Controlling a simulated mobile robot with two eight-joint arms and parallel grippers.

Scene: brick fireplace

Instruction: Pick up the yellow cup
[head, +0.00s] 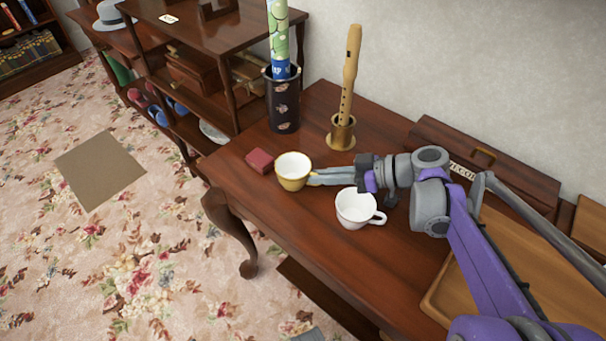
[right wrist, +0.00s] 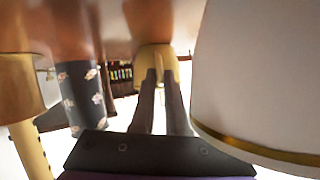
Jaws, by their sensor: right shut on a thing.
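The yellow cup (head: 292,180) stands upright on the wooden table, its white inside showing, in the head view. My right gripper (head: 316,178) reaches it from the right and is shut on its handle side. In the right wrist view the fingers (right wrist: 161,85) meet the yellow cup (right wrist: 156,57); the exact grip on the handle is too small to tell. The cup appears to rest on the table. My left gripper is not in view.
A white cup (head: 355,210) stands close beside my right gripper. A small red box (head: 260,161) lies just left of the yellow cup. A recorder in a brass holder (head: 341,134) and a dark patterned container (head: 283,104) stand behind. A wooden tray (head: 437,300) lies at right.

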